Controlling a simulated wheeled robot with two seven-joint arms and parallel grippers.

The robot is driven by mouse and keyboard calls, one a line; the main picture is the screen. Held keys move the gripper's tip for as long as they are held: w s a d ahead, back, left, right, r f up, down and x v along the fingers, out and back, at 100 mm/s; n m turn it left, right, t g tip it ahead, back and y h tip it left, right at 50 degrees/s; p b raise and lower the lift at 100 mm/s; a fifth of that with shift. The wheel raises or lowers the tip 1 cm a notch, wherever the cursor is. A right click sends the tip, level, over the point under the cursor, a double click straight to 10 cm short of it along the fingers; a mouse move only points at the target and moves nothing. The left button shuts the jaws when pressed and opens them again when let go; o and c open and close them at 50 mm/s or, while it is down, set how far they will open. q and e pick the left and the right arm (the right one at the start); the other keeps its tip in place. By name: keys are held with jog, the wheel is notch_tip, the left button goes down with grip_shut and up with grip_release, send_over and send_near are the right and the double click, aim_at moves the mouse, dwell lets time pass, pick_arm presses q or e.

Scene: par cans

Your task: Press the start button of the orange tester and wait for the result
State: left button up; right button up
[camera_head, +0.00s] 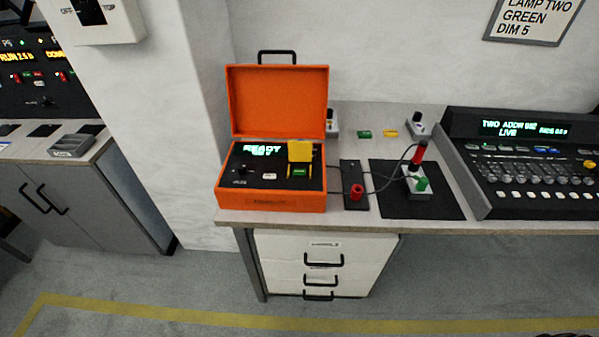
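The orange tester (271,202) stands on the left end of the bench with its lid (278,103) open and upright. Its display (262,150) reads READY, with a smaller line below that I cannot read for certain. A yellow flap (300,151) stands raised on the panel. A green button (299,171) shows just in front of the flap; its label is too small to read. A white button (270,176) and a dark knob (241,169) are to its left. Neither of my grippers is in view.
A lighting console (530,165) stands at right. Drawers (322,262) are under the bench.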

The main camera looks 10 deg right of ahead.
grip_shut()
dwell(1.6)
